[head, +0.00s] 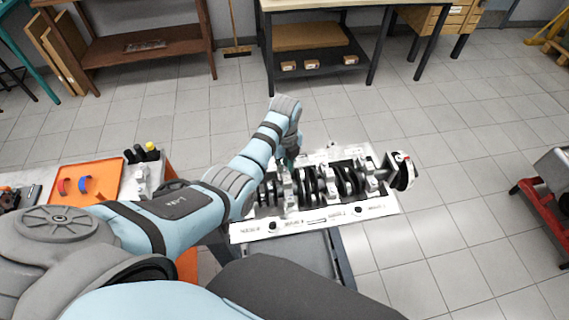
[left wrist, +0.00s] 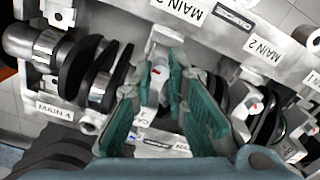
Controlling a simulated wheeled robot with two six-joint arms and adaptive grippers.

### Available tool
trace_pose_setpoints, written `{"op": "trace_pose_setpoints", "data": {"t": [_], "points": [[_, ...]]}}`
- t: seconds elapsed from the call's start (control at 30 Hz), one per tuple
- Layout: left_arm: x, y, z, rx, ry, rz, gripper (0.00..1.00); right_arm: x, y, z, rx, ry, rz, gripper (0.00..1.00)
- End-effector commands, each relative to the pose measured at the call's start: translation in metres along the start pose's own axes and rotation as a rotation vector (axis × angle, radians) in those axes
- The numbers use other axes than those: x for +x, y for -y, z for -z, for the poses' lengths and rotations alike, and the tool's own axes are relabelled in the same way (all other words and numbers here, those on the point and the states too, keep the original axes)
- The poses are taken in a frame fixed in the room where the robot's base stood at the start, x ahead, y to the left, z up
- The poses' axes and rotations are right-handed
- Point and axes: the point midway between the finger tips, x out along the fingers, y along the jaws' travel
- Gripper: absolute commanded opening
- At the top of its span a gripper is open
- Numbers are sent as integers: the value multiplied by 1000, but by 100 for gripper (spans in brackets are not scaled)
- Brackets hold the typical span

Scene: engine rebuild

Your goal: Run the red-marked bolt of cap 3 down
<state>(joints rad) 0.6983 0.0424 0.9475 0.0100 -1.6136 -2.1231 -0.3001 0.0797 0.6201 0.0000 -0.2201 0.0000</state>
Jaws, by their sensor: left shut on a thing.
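The engine block (head: 250,232) lies on a stand with a dark crankshaft (head: 330,188) along it and pale bearing caps across it. My left gripper (head: 289,160) reaches down over the caps left of the middle. In the left wrist view its teal fingers (left wrist: 157,72) straddle a pale cap beside the MAIN 3 label (left wrist: 178,14). A small red mark (left wrist: 157,69) shows between the fingertips, on the red-marked bolt, which the fingers are shut on. The fingers hide most of the bolt, so how deep it sits cannot be told. My right gripper is not in view.
Another cap (left wrist: 240,100) with a red mark stands right of the fingers, near the MAIN 2 label (left wrist: 262,50). An orange tray (head: 100,172) and small bottles (head: 142,153) are on a side table at left. A red cart (head: 545,205) stands at right.

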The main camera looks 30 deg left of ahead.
Motion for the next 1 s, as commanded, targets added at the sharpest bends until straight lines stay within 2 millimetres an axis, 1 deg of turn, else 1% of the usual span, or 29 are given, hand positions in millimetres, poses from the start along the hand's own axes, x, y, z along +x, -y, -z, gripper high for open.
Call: {"op": "trace_pose_setpoints", "data": {"t": [0.1,0.13,0.23,0.27,0.57,0.67,0.77,0.9,1.0], "points": [[-2,2,-1,-1,4,5,0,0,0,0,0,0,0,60],[-2,2,-1,-1,4,5,15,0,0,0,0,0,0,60],[-2,1,-1,-1,3,4,31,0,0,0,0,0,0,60],[-2,1,-1,-1,3,4,34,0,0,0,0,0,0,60],[0,0,0,-1,0,1,34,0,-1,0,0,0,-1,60],[-5,1,0,-1,0,2,34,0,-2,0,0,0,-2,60],[-20,1,0,-1,2,5,34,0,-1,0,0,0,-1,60],[-49,1,-1,-1,4,7,34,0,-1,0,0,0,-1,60],[-67,1,-1,-2,4,7,34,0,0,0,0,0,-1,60]]}}
